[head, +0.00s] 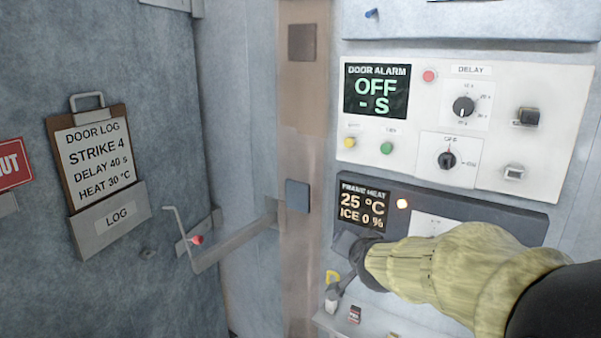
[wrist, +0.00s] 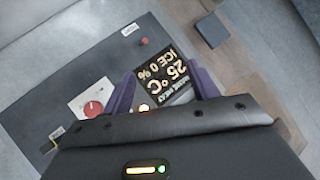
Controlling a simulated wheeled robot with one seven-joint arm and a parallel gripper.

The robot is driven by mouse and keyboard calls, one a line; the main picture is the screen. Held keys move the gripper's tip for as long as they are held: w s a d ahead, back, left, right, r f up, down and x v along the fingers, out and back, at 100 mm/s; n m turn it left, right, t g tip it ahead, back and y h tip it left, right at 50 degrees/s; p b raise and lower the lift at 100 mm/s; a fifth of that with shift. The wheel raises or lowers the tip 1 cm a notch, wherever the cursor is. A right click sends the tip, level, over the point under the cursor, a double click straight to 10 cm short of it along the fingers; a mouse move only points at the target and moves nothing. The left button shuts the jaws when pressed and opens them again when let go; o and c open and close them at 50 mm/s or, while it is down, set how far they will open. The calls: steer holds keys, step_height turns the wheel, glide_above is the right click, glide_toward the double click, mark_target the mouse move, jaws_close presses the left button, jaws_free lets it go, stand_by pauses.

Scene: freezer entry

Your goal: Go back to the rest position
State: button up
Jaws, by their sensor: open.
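My gripper (head: 345,243) is in front of the lower left of the dark frame heat panel (head: 480,205) in the head view, at the end of my sleeved arm. In the wrist view my gripper (wrist: 162,88) has its two purple fingers apart, with nothing between them but the panel behind. The frame heat display (head: 363,207) reads 25 °C and ICE 0 %. A lit lamp (head: 402,203) is beside it. A red knob (wrist: 93,109) on the panel shows in the wrist view; my arm covers the panel's lower part in the head view.
The white door alarm panel (head: 400,155) above reads OFF. A clipboard (head: 95,165) hangs at left, reading STRIKE 4, DELAY 40 s, HEAT 30 °C. A metal door handle (head: 235,245) juts out left of my gripper. A small ledge (head: 330,320) with small items is below.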

steer(key=s+d+f+n+g, duration=0.2)
steer(key=s+f+g, duration=0.3)
steer(key=s+f, duration=0.4)
steer(key=s+d+f+n+g, duration=0.1)
steer(key=s+f+n+g, duration=0.3)
steer(key=s+f, duration=0.6)
steer(key=s, duration=0.2)
steer(key=shift+s+d+f+g, duration=0.15)
steer(key=shift+s+d+g, duration=0.15)
steer(key=shift+d+g, duration=0.1)
